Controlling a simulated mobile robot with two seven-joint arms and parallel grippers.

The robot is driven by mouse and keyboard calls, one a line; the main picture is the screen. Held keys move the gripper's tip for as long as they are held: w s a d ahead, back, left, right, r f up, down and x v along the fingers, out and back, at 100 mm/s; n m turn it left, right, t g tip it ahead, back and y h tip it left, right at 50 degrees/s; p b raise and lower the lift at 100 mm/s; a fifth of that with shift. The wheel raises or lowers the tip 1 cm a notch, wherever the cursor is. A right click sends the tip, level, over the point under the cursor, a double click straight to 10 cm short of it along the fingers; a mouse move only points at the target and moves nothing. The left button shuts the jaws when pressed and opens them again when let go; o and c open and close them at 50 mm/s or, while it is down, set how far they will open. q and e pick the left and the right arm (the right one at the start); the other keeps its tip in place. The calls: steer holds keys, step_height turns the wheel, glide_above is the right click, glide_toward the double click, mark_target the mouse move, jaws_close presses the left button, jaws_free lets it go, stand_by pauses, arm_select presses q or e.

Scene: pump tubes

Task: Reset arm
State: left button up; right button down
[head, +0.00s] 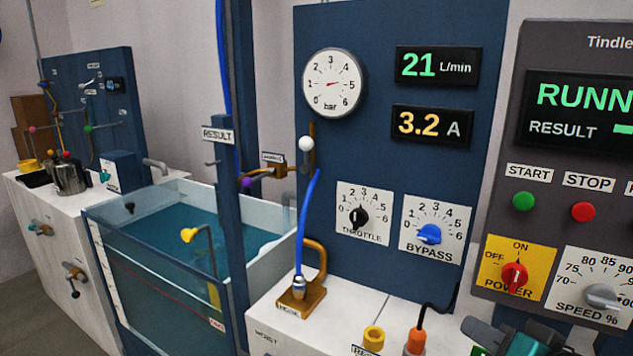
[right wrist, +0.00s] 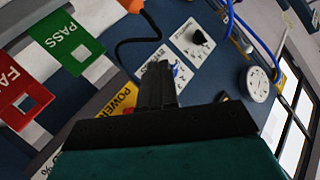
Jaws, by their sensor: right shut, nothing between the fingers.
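My right gripper (head: 484,330) shows at the bottom right of the head view, low in front of the panels, below the power switch (head: 514,276). Only its teal and dark grey front part is in the picture. In the right wrist view its dark fingers (right wrist: 157,70) are together with nothing between them. They overlap the bypass and power labels in that view without visible contact. My left gripper is in neither view.
A blue panel carries a pressure gauge (head: 332,83), throttle knob (head: 354,218) and bypass knob (head: 429,234). A water tank (head: 165,285) stands left. A blue hose (head: 305,225) and an orange plug (head: 415,341) rise near the bench. PASS (right wrist: 68,42) and FAIL (right wrist: 22,95) trays lie nearby.

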steer(key=s+a+f+n+g+h, duration=0.25)
steer(key=s+f+g, duration=0.25)
steer(key=s+f, duration=0.45)
steer(key=s+a+f+n+g+h, duration=0.1)
steer(key=s+f+n+g, duration=0.35)
steer(key=s+f, duration=0.45)
steer(key=w+a+f+t+y, duration=0.1)
steer(key=w+a+f+t, duration=0.1)
steer(key=w+f+t, duration=0.4)
step_height(320, 180, down, 2)
steer(key=shift+w+a+f, duration=0.1)
steer(key=shift+w+a, duration=0.1)
steer(key=shift+a, duration=0.2)
